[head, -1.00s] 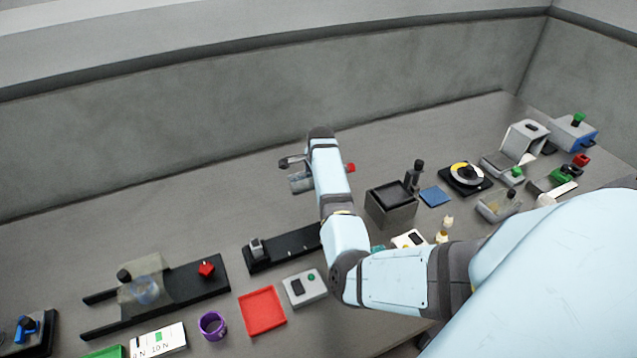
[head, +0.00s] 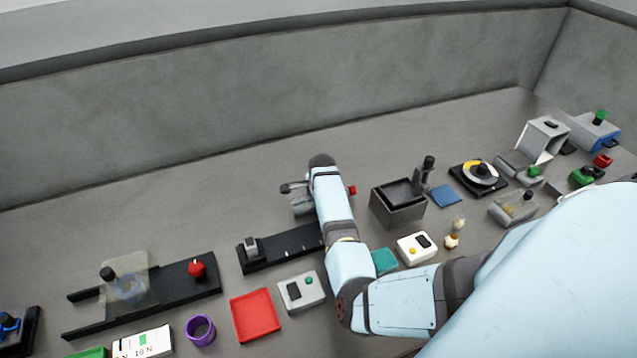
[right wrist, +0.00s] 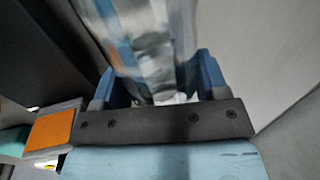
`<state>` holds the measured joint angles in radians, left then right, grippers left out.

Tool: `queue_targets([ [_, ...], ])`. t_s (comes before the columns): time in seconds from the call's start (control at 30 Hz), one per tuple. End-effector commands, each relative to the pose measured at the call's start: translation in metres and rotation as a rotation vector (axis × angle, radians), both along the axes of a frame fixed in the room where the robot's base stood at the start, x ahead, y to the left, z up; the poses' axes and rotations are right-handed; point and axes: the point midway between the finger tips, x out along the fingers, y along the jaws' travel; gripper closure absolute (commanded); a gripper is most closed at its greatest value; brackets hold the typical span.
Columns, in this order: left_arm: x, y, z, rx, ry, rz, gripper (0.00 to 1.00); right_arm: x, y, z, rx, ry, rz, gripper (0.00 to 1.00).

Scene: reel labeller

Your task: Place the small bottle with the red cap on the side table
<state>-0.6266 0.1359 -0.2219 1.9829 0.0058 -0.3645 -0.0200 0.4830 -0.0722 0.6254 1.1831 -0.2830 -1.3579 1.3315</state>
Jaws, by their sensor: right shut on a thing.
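My right gripper (right wrist: 157,82) is shut on a blurred, pale thing (right wrist: 150,40) with blue and orange patches, which fills the space between its blue fingers. I take it for the small bottle, but its outline and cap are not clear there. In the head view my right forearm hides most of the gripper. A small red thing (head: 352,190) pokes out to the right of the wrist and may be the red cap. A grey shape (head: 303,205) shows on the wrist's left. No separate side table can be made out. My left gripper is out of view.
A black rail (head: 285,250), red tray (head: 255,316) and purple ring (head: 200,330) lie left of my arm. A grey open box (head: 398,208) and several devices stand to the right. The strip of bench towards the wall (head: 180,200) is clear.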

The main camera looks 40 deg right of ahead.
Motion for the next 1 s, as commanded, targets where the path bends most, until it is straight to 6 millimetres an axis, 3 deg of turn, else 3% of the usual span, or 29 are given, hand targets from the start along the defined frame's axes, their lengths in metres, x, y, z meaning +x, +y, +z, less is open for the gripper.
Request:
queue_targets([
  [0.3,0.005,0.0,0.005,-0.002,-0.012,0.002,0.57,0.0,0.0,-0.003,0.0,0.001,0.0,0.8],
  [0.33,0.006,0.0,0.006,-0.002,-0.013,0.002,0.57,-0.001,0.0,-0.003,0.002,0.003,0.0,0.26],
  [0.4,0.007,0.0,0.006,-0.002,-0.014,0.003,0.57,-0.001,0.0,-0.003,0.002,0.003,0.0,0.09],
  [0.43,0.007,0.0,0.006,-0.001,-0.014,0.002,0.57,-0.001,0.0,-0.003,0.002,0.003,0.0,0.07],
  [0.77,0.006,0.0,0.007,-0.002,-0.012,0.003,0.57,0.0,0.0,0.002,0.0,0.001,0.0,0.07],
  [1.0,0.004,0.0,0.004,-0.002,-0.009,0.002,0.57,-0.007,0.002,0.041,0.0,-0.002,0.0,0.07],
])
